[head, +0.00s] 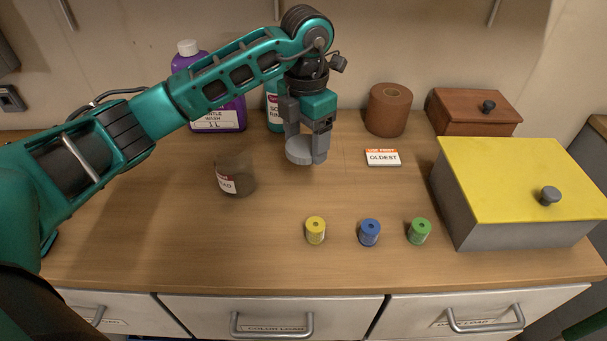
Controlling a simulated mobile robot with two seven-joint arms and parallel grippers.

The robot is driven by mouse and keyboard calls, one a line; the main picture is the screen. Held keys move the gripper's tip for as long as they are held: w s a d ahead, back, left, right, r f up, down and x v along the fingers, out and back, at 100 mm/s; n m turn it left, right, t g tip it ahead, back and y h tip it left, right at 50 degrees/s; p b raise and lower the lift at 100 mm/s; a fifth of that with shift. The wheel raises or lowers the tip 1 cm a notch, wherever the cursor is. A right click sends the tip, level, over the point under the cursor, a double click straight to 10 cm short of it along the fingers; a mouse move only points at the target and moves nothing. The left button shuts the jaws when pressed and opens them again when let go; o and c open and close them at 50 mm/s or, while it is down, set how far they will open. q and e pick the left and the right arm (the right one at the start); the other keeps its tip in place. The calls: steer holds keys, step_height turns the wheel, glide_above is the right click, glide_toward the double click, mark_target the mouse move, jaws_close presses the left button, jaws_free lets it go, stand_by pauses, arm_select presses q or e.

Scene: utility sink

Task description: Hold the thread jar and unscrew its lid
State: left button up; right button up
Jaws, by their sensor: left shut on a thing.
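The thread jar (236,176) is a dark, see-through jar with a red and white label, its end reading "AD". It stands upright on the counter, left of the middle, with no lid seen on it. My left gripper (306,146) points down, to the right of the jar and apart from it. It is shut on a round grey lid (299,152), held above the counter. What is inside the jar is hard to make out. My right gripper is out of view.
Yellow (315,230), blue (369,232) and green (419,231) spools stand in front. A card (382,158), a brown roll (388,110), a wooden box (472,112) and a yellow-lidded box (520,180) are right. A purple bottle (212,95) stands behind. The front left counter is clear.

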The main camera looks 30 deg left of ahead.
mark_target(305, 186)
arm_select(q)
step_height(305, 186, down, 9)
steer(key=shift+f, duration=0.1)
stand_by(0.3)
steer(key=shift+f, duration=0.1)
steer(key=o, duration=1.2)
step_height(305, 186, up, 12)
steer(key=shift+r, duration=0.15)
